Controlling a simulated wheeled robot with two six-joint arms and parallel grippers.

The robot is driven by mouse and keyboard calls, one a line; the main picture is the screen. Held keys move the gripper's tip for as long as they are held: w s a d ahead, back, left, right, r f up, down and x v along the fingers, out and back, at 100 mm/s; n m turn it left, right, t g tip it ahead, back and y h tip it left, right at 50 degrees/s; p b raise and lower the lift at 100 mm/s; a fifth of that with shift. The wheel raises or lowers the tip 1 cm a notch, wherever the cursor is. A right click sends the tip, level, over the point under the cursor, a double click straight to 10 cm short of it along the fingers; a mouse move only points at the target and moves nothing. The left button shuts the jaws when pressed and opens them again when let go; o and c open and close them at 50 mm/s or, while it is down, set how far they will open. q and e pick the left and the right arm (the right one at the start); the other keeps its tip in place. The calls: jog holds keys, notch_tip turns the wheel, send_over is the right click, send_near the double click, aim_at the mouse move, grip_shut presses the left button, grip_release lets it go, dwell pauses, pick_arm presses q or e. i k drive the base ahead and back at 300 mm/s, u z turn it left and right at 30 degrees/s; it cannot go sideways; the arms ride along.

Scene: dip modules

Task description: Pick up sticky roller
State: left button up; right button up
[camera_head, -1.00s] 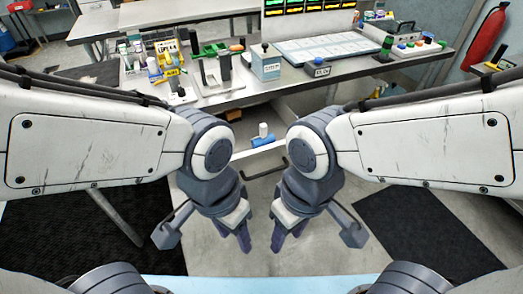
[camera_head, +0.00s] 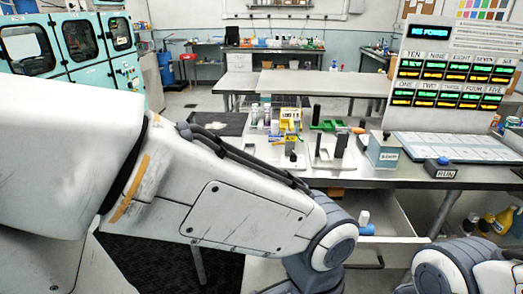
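A small blue and white object (camera_head: 365,222), which looks like the sticky roller, sits in an open drawer (camera_head: 404,222) under the workbench. Its white part stands above the blue part. My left arm crosses the picture from the left, and its wrist joint is just left of and below the drawer. My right arm shows only at the lower right corner. Both grippers are below the picture's edge, so I cannot see their fingers or whether they hold anything.
The metal workbench (camera_head: 335,181) holds small bottles, yellow-labelled holders (camera_head: 290,120), a green fixture (camera_head: 330,125), a grey box (camera_head: 383,150) and a RUN button box (camera_head: 440,168). A lit panel (camera_head: 452,80) stands at the right. Yellow bottles (camera_head: 497,225) stand at lower right.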

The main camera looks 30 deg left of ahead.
aim_at(365, 229)
jog(key=z, duration=0.05)
jog(key=k, duration=0.45)
jog(key=u, duration=1.15)
jog(key=i, duration=1.3)
jog(key=z, duration=0.6)
jog(key=i, duration=0.35)
jog(key=z, duration=0.35)
